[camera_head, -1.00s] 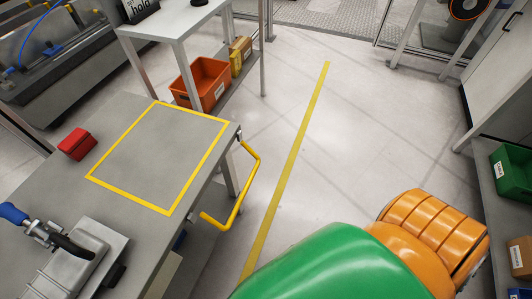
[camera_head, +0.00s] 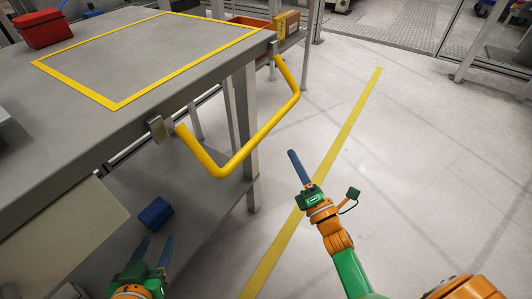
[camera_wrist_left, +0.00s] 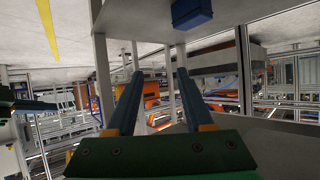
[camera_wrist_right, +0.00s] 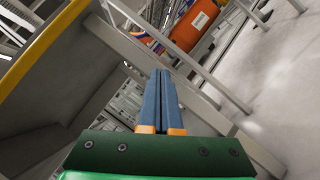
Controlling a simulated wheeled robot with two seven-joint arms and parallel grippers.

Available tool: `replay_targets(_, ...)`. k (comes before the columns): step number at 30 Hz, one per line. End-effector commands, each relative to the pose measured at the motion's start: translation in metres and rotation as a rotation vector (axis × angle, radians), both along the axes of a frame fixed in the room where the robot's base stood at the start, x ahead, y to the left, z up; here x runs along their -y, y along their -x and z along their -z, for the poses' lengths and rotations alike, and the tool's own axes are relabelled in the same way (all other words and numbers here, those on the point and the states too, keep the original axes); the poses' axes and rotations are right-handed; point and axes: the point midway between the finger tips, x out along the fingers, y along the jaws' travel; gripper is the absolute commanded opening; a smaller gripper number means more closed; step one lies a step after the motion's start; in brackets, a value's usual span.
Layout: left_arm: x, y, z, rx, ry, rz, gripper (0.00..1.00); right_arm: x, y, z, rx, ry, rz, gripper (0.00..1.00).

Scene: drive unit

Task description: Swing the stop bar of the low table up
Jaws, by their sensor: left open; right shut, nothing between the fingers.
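The low table (camera_head: 95,135) fills the left of the head view. Its yellow stop bar (camera_head: 258,137) is bent like a wide U. The bar is joined to the table's right edge by two metal brackets and hangs outward and down below the top. My right gripper (camera_head: 292,153) is shut and empty, right of the bar and apart from it. Its closed fingers show in the right wrist view (camera_wrist_right: 161,72), with a yellow band at the upper left, probably the bar. My left gripper (camera_head: 155,240) is open and empty, low, below the tabletop's edge; it also shows in the left wrist view (camera_wrist_left: 160,72).
A red box (camera_head: 42,29) and a yellow-taped square lie on the tabletop. A blue bin (camera_head: 155,213) sits on the lower shelf near my left gripper. An orange bin (camera_head: 248,21) and a cardboard box (camera_head: 287,24) stand behind. The floor to the right is clear.

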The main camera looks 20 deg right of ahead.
Motion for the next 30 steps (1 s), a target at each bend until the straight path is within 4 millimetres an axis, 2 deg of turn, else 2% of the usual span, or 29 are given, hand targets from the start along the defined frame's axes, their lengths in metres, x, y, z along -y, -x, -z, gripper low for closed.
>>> replay_targets(3,0.006,-0.013,-0.030,0.144,0.031,0.012,0.52,-0.025,0.014,-0.023,0.272,0.341,-0.042,0.00)
replay_targets(6,0.010,-0.020,-0.051,0.240,0.052,0.018,0.52,-0.045,0.034,-0.034,0.478,0.543,-0.051,0.00)
replay_targets(9,0.013,-0.023,-0.064,0.301,0.066,0.024,0.52,-0.057,0.051,-0.039,0.621,0.655,-0.044,0.00)
replay_targets(12,0.014,-0.024,-0.071,0.330,0.072,0.026,0.52,-0.063,0.060,-0.041,0.691,0.703,-0.036,0.00)
replay_targets(23,0.014,-0.024,-0.069,0.323,0.071,0.025,0.52,-0.065,0.061,-0.043,0.707,0.711,-0.034,0.00)
replay_targets(26,0.011,-0.021,-0.060,0.266,0.059,0.020,0.52,-0.068,0.058,-0.048,0.708,0.710,-0.035,0.00)
replay_targets(30,0.006,-0.011,-0.034,0.122,0.031,0.010,0.52,-0.075,0.048,-0.059,0.709,0.709,-0.035,0.00)
